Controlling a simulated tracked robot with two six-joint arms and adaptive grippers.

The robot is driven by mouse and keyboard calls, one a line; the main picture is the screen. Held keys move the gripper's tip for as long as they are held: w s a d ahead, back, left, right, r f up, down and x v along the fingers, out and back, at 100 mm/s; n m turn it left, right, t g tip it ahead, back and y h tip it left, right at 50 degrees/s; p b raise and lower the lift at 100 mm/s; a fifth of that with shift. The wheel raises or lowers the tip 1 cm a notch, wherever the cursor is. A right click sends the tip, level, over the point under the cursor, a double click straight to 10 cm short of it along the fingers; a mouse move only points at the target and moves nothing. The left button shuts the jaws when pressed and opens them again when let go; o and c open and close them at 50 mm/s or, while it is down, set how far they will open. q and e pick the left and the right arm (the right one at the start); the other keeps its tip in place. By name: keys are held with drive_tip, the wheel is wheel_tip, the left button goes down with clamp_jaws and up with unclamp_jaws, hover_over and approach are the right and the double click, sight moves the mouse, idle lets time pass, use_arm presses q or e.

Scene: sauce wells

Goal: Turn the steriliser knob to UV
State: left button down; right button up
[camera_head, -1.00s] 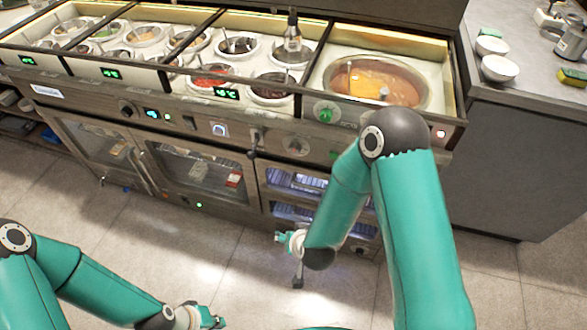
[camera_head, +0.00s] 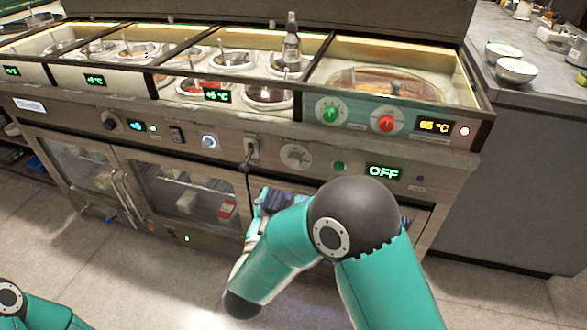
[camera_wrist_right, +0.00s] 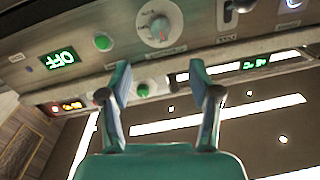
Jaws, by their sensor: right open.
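The steriliser knob (camera_head: 295,156) is a pale round dial on the counter's front panel. A green OFF display (camera_head: 384,172) lights to its right. In the right wrist view the knob (camera_wrist_right: 158,25) sits just beyond the fingertips, roughly centred between them. My right gripper (camera_wrist_right: 160,66) is open and empty, its two fingers apart and not visibly touching the knob. In the head view the right gripper (camera_head: 265,200) is below and left of the knob, partly hidden by my forearm. My left gripper is out of view.
A green button (camera_head: 339,166) lies between knob and display. Green (camera_head: 331,111) and red (camera_head: 387,122) knobs are above. Sauce wells fill the top. Glass-fronted cabinets (camera_head: 185,185) are below.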

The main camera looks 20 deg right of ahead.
sight(294, 163)
drive_tip(key=b+x, duration=0.1)
drive_tip(key=x, duration=1.1)
drive_tip(key=shift+w, duration=0.15)
